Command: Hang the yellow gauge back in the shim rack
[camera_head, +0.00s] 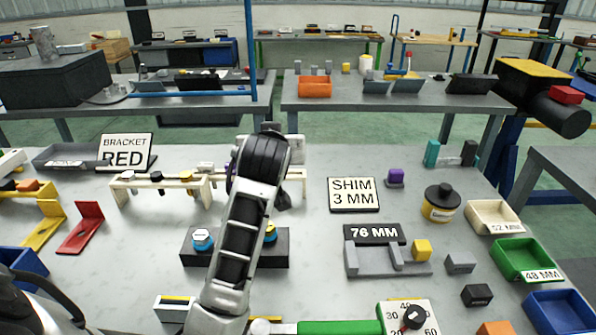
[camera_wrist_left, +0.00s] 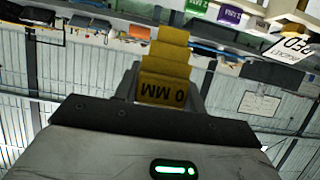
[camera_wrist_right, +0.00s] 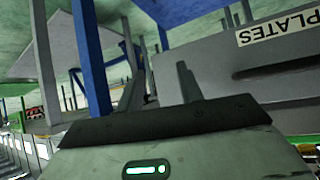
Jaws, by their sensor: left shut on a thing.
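The yellow gauge (camera_wrist_left: 163,75) is in the left wrist view, a stepped tab marked "0 MM" that appears upside down there. My left gripper (camera_wrist_left: 164,88) is shut on it. In the head view my left wrist and forearm hide the gripper and gauge. A cream rack (camera_head: 160,182) stands mid-table, its right part behind my arm. It may be the shim rack. Purple tags (camera_wrist_left: 229,16) with MM marks and a green tag (camera_wrist_left: 197,7) show beyond the gauge in the left wrist view. My right gripper (camera_wrist_right: 163,88) appears open and empty, outside the head view.
A "SHIM 3 MM" sign (camera_head: 354,195) stands right of my arm, and a "BRACKET RED" sign (camera_head: 127,150) at the back left. A dark block (camera_head: 193,255) with round-capped pieces lies under my forearm. A "76 MM" fixture (camera_head: 376,238) and bins (camera_head: 525,258) occupy the right.

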